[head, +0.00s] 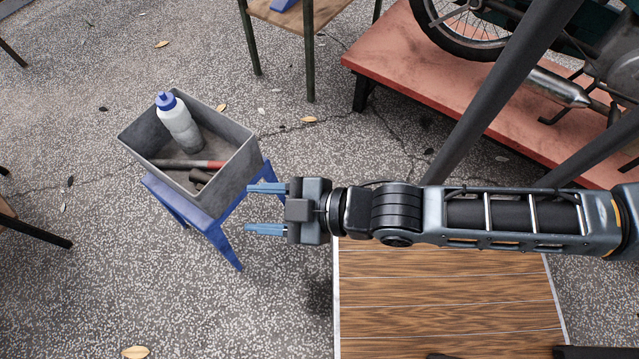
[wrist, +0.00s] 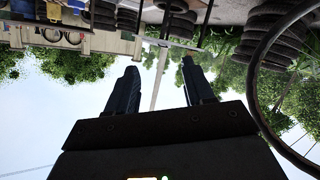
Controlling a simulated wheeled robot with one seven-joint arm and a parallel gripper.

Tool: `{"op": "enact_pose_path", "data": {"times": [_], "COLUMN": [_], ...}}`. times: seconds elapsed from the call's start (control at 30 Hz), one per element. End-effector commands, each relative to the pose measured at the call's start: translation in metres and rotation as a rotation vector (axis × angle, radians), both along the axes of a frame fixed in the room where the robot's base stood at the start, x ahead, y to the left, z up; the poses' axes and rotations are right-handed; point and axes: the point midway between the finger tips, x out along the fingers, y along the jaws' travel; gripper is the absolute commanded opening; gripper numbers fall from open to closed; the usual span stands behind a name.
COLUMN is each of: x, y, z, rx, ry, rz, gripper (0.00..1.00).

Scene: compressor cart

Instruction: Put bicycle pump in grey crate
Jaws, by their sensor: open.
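The grey crate (head: 235,175) stands on a small blue stool (head: 222,243) left of centre in the head view. Inside it a white bottle with a blue cap (head: 179,125) leans at the back. A long dark tool with a red end (head: 188,164) lies across the crate floor, and a short dark piece (head: 199,177) lies by it. I cannot tell whether either is the bicycle pump; no other pump shows clearly. My gripper (head: 247,209) is open and empty, just right of the crate in the picture. Its two fingers also show in the wrist view (wrist: 160,88).
A wooden tabletop (head: 440,300) lies below my arm. A red platform (head: 420,80) bearing a motorcycle (head: 570,60) stands at the back right. A wooden stool (head: 300,18) stands at the back. Speckled ground left of the crate is mostly clear. The wrist view shows sky, trees and stacked tyres.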

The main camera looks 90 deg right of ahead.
Motion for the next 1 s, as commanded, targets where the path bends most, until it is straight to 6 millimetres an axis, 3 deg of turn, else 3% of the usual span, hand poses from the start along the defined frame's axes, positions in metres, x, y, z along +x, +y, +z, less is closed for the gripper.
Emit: {"op": "enact_pose_path", "data": {"times": [0.03, 0.2, 0.4, 1.0], "x": [-0.020, -0.064, -0.086, -0.088], "y": [0.007, 0.017, 0.019, 0.020], "z": [0.014, 0.061, 0.096, 0.102], "rx": [0.055, 0.237, 0.359, 0.381], "ry": [-0.009, -0.055, -0.081, -0.085], "rz": [0.013, 0.037, 0.052, 0.053], "gripper": [0.52, 0.52, 0.52, 0.52]}}
